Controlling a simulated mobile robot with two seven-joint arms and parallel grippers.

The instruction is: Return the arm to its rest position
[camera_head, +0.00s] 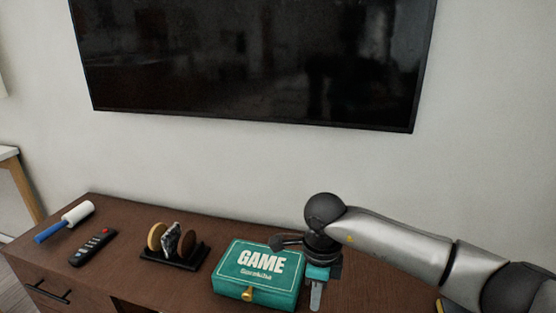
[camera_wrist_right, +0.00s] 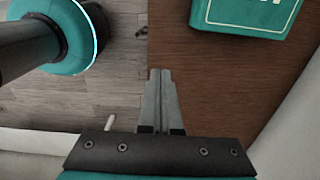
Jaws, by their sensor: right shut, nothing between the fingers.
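My right arm comes in from the right in the head view, over the brown cabinet. My right gripper (camera_head: 316,293) points down just to the right of the teal game box (camera_head: 257,274). In the right wrist view the two fingers of this gripper (camera_wrist_right: 160,74) lie together, shut and empty, over the edge of the cabinet. The game box also shows at the top right of that view (camera_wrist_right: 245,14), apart from the fingers. My left gripper is not in view.
The cabinet (camera_head: 190,288) also bears a lint roller (camera_head: 64,222), a black remote (camera_head: 93,247) and a dark holder (camera_head: 173,258) with round coasters. A large screen (camera_head: 255,60) hangs on the wall behind. Wooden floor (camera_wrist_right: 120,98) shows beside the cabinet.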

